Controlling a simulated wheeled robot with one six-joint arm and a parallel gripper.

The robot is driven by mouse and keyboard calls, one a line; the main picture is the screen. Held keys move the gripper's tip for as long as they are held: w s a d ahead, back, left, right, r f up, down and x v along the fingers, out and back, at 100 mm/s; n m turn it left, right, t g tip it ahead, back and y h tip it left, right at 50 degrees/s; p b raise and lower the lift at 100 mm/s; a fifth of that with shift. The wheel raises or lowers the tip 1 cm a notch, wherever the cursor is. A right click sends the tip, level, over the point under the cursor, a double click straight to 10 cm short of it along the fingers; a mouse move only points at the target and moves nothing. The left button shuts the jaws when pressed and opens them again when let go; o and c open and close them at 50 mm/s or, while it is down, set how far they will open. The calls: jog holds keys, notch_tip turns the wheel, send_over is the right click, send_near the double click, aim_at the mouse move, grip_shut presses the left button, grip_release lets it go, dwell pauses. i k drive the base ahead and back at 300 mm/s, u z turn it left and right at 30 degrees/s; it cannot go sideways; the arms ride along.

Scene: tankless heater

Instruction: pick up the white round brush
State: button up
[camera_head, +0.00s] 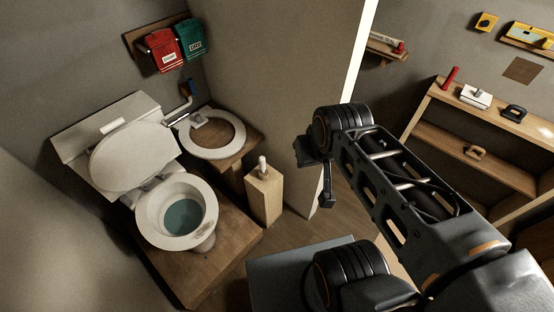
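A white, rounded handle (262,165), which looks like the top of the white round brush, sticks up out of a tall wooden holder (264,196) beside the toilet. Whatever sits inside the holder is hidden. My gripper (326,186) hangs at the end of my arm, to the right of the holder in the picture and apart from the handle. It is seen from the side and dark, so the gap between its fingers cannot be made out. Nothing is visible in it.
The toilet (178,208) stands open on a wooden platform (226,240) left of the holder. A spare seat (232,132) lies on a wooden block behind it. A partition wall (290,80) rises behind the holder. Wooden shelves (520,160) with small tools stand at right.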

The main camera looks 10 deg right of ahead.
aim_at(263, 167)
jog(key=u, duration=0.05)
jog(key=i, duration=0.35)
jog(key=u, duration=0.65)
jog(key=k, duration=1.3)
jog(key=z, duration=0.2)
jog(key=i, duration=0.55)
jog(key=z, duration=0.7)
jog(key=i, duration=0.75)
jog(key=u, duration=0.25)
